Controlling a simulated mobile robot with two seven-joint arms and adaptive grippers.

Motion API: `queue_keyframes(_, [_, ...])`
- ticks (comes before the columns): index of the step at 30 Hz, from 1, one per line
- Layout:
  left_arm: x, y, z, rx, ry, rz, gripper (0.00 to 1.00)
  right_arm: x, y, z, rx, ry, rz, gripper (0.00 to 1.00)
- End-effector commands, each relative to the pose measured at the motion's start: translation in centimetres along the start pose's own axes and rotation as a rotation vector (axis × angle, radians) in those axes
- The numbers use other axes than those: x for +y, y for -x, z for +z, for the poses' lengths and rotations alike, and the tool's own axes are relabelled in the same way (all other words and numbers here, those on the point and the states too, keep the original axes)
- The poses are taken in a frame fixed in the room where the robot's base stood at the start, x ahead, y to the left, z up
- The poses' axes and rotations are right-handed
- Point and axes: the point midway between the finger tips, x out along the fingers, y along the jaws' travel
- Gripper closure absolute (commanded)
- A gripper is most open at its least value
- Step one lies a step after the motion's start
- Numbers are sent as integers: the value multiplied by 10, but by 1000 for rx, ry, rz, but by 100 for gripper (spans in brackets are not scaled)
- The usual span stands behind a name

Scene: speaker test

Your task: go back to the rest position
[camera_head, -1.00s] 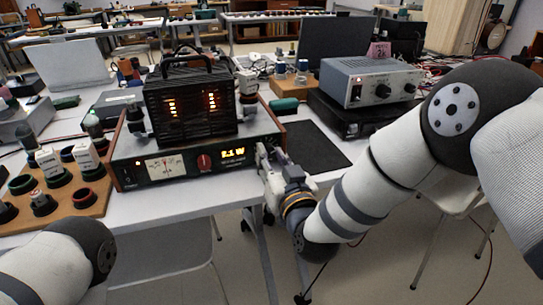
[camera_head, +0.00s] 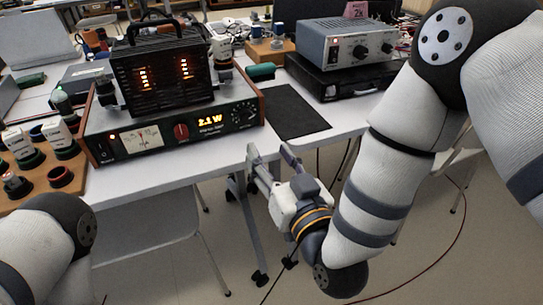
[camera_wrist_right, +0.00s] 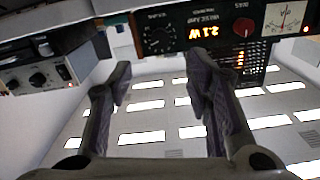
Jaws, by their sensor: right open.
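My right gripper (camera_head: 270,162) is open and empty in the head view. It stands in front of the table's front edge, below and right of the amplifier (camera_head: 172,132), and apart from it. In the right wrist view its two fingers (camera_wrist_right: 160,95) are spread with nothing between them. The amplifier has a dial, a red knob and a lit display reading 2.1 W; its front panel also shows in the right wrist view (camera_wrist_right: 205,30). A black caged unit with glowing tubes (camera_head: 163,78) sits on it. My left arm shows at the lower left; its gripper is out of view.
A grey power supply (camera_head: 347,45) stands on a black case (camera_head: 340,80) at the right. A black mat (camera_head: 300,112) lies bare beside the amplifier. A wooden board (camera_head: 45,185) with several round parts is at the left. Floor is free in front of the table, with a red cable.

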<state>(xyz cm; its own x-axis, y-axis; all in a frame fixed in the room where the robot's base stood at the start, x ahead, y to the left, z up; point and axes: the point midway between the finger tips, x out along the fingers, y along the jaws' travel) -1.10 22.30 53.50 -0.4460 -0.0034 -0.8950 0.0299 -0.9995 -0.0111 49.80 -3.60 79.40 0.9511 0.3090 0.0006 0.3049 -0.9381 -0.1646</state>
Motion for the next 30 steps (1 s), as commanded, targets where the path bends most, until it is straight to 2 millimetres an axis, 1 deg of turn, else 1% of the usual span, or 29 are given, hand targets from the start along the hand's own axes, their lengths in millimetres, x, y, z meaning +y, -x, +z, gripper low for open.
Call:
queue_keyframes(13, [0,0,0,1,0,0,100,1,2,1,-6,0,1,54])
queue_keyframes(14, [0,2,0,3,0,0,100,2,4,4,-21,0,4,54])
queue_keyframes(15, [0,5,-1,9,0,0,100,5,9,14,-65,-1,10,54])
queue_keyframes(17, [0,14,-2,25,1,1,100,15,26,38,-185,-3,29,54])
queue_keyframes(18, [0,21,-4,41,1,2,100,24,44,61,-297,-7,47,54])
queue_keyframes(20, [0,34,-7,68,2,3,100,38,84,98,-494,-17,83,54])
queue_keyframes(21, [1,43,-9,86,3,4,100,47,116,120,-628,-29,108,54])
queue_keyframes(23, [1,55,-12,113,3,6,100,58,168,147,-819,-46,148,54])
queue_keyframes(24, [1,63,-15,132,4,7,100,64,205,160,-944,-61,177,54])
queue_keyframes(26, [1,75,-18,161,4,8,100,71,262,173,-1123,-85,222,54])
queue_keyframes(27, [2,82,-21,179,4,9,100,74,300,178,-1235,-101,252,54])
queue_keyframes(29, [2,92,-24,205,5,10,100,76,351,179,-1384,-127,295,54])
queue_keyframes(30, [2,98,-26,220,5,11,100,76,381,177,-1468,-142,320,54])
